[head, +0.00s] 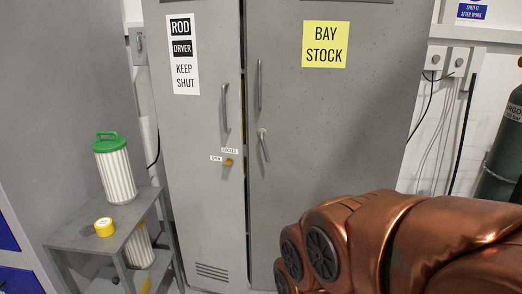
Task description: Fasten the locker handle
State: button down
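A grey locker stands ahead in the head view. Its left door (205,205) carries a "ROD DRYER KEEP SHUT" sign (183,54), a vertical pull handle (224,107) and a small yellow turn handle (228,162). Small labels beside the yellow handle appear to read "LOCKED" (229,151) and "OPEN" (216,158); its exact angle is too small to tell. The right door (340,130) has a "BAY STOCK" sign (325,44), a vertical pull (260,85) and a tilted silver lever (263,145). A dark gap with a yellow strip shows between the doors. My gripper is out of view.
My copper-coloured arm fills the lower right, in front of the right door's lower part. A grey shelf stand (75,236) at left holds a green-topped filter (115,168) and a yellow roll (104,227). A gas cylinder (500,150) stands at far right.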

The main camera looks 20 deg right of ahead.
aim_at(262, 134)
jog(key=z, duration=0.05)
jog(key=k, duration=0.55)
jog(key=u, duration=0.45)
jog(key=i, duration=1.5)
jog(key=z, duration=0.5)
